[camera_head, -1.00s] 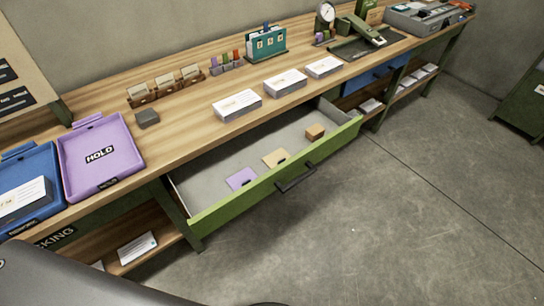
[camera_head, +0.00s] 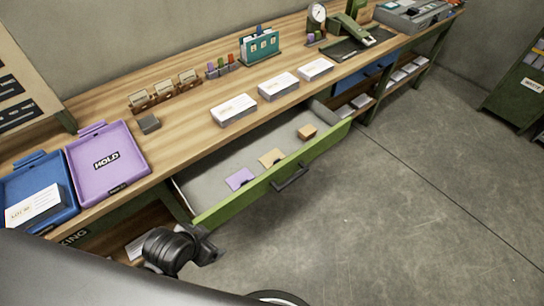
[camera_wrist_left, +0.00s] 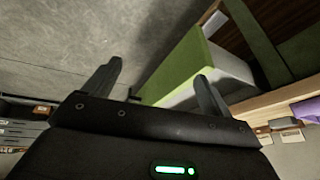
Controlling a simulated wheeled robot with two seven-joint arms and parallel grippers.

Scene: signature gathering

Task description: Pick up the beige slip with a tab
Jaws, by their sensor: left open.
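The beige slip with a tab (camera_head: 271,157) lies flat in the open green-fronted drawer (camera_head: 262,182), between a purple slip (camera_head: 239,178) and a small tan block (camera_head: 307,132). My left gripper (camera_head: 212,246) is low in front of the drawer's near left corner, apart from the slips. In the left wrist view the two fingers (camera_wrist_left: 158,88) stand wide apart with nothing between them, and the green drawer front (camera_wrist_left: 180,62) shows beyond them. The slips cannot be made out in that view. My right gripper is not in view.
The drawer hangs out under a wooden bench top (camera_head: 190,122). On the bench stand a purple HOLD tray (camera_head: 133,170), a blue tray (camera_head: 60,181), white card stacks (camera_head: 278,86) and a teal holder (camera_head: 260,46). The floor right of the drawer is clear.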

